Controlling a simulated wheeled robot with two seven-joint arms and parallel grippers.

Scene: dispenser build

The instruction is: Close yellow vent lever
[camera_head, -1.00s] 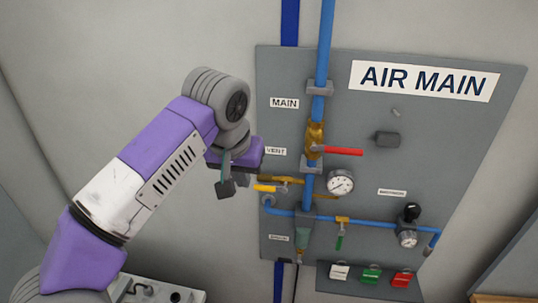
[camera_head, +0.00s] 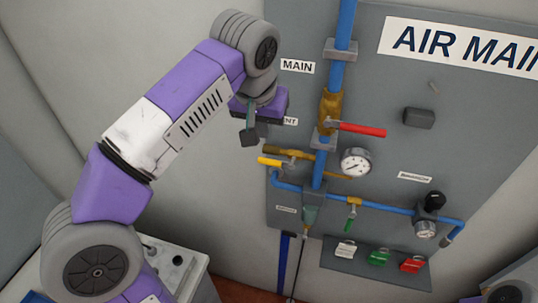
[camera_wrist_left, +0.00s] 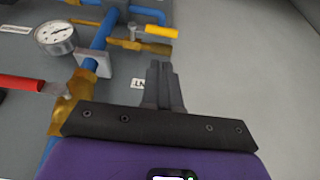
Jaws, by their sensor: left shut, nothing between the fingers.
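The yellow vent lever (camera_head: 270,162) sticks out to the left from a small brass valve (camera_head: 290,153) at the panel's left edge. In the left wrist view the yellow lever (camera_wrist_left: 161,31) shows beyond the fingertips, at the top. My left gripper (camera_head: 250,138) is above and a little left of the lever, apart from it. Its fingers (camera_wrist_left: 163,68) are closed together and empty. The gripper's body partly covers the VENT label (camera_head: 291,121). My right gripper is not in view.
The red-handled main valve (camera_head: 362,130) and a pressure gauge (camera_head: 356,162) are right of the vent valve. A blue vertical pipe (camera_head: 336,75) runs beside them. Below is a shelf (camera_head: 340,262) with white, green and red tags. The wall left of the panel is clear.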

